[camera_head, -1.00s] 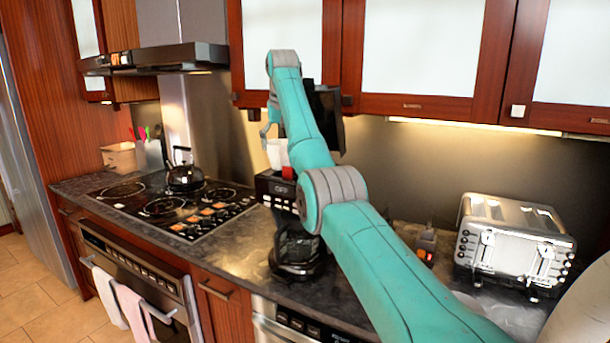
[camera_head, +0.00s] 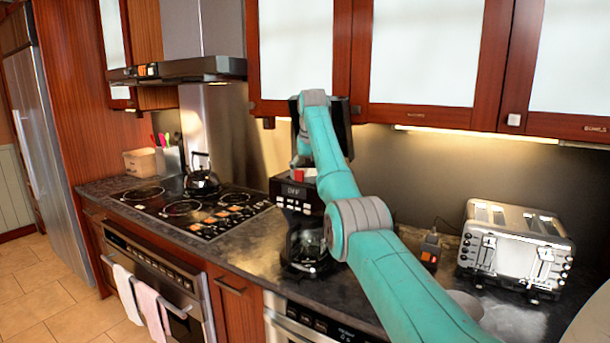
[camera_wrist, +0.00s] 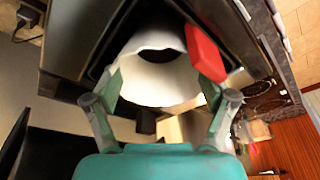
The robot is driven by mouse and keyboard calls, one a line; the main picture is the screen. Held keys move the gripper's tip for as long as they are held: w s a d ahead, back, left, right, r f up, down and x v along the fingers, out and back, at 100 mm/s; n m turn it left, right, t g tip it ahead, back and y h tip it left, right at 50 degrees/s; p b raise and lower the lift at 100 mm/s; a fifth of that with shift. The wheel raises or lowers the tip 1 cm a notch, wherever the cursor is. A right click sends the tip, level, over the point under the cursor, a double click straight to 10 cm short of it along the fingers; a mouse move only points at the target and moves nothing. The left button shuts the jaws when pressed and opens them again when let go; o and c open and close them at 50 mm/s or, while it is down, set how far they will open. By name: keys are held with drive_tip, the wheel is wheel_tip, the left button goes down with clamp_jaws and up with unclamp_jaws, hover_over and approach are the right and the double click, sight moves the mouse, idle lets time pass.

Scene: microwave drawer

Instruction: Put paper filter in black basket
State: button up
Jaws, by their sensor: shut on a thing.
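The white paper filter (camera_wrist: 160,85) shows in the wrist view as a wavy-edged ring. My gripper (camera_wrist: 165,98) is shut on it, with one finger on each side. The filter is at the dark opening of the black basket (camera_wrist: 102,62) in the top of the coffee maker; how deep it sits I cannot tell. A red part (camera_wrist: 204,52) stands at the filter's right side. In the head view the black coffee maker (camera_head: 296,205) stands on the counter, and my gripper is over its top, mostly hidden. The filter is not clearly seen there.
A glass carafe (camera_head: 306,245) sits in the coffee maker. The cooktop (camera_head: 190,212) with a black kettle (camera_head: 201,180) is to the left. A toaster (camera_head: 514,247) stands to the right. Upper cabinets (camera_head: 425,55) hang above the counter (camera_head: 245,245).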

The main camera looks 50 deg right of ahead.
drive_tip(key=o, duration=0.8)
drive_tip(key=shift+f, duration=0.1)
drive_tip(key=v, duration=1.2)
drive_tip(key=shift+d, duration=0.1)
